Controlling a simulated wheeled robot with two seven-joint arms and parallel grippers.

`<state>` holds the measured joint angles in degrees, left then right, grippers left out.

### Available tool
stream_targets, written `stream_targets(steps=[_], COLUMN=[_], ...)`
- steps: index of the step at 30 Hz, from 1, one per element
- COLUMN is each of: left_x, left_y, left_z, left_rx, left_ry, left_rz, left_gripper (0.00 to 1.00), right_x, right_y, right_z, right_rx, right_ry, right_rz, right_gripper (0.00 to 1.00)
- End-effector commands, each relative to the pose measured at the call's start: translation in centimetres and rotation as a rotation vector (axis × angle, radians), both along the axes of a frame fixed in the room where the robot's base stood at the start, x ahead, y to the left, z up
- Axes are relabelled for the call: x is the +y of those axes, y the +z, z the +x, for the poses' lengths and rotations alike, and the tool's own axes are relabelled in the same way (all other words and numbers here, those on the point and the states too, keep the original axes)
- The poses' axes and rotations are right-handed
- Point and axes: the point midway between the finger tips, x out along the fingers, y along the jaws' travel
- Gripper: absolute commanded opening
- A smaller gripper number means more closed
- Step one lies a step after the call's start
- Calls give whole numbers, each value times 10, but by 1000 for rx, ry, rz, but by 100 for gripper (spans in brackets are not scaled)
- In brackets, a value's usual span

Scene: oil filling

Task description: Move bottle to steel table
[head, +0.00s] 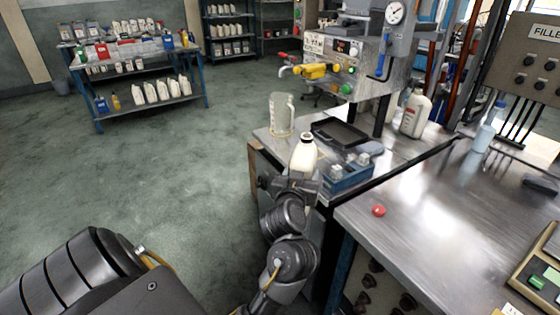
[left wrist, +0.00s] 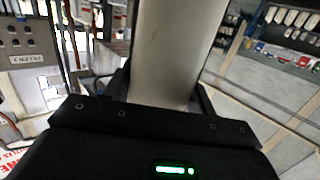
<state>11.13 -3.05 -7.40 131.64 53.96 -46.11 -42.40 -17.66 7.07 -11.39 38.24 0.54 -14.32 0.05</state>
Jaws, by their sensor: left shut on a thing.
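I cannot tell whether the bottle touches the bench. The steel table (head: 430,225) stands to the right of the gripper, its near left corner close to my arm. My right gripper is not in view.
A red cap (head: 379,210) lies on the steel table. A blue holder (head: 350,177), a black tray (head: 339,133) and a clear jug (head: 281,114) stand near the bottle. A filling machine (head: 345,65) is behind. The middle of the steel table is clear.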

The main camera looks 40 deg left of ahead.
Motion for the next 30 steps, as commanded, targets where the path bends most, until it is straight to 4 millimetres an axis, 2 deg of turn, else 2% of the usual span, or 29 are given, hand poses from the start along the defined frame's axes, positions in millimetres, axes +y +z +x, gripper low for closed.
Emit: stream_targets(steps=[3,6,9,15,21,30], left_x=[-37,-64,-87,-121,-138,-141], left_y=[-3,-7,-11,-16,-20,-20], left_z=[-12,-22,-32,-50,-60,-62], left_rx=[0,2,6,13,20,21], left_ry=[-123,-212,-286,-395,-450,-459], left_rz=[8,9,5,-5,-14,-15], left_gripper=[0,0,0,0,0,0], right_x=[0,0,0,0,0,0], right_y=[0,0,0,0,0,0], right_z=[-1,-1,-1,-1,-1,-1], right_rx=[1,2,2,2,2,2], right_ry=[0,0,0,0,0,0], right_rz=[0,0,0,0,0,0], right_gripper=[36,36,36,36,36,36])
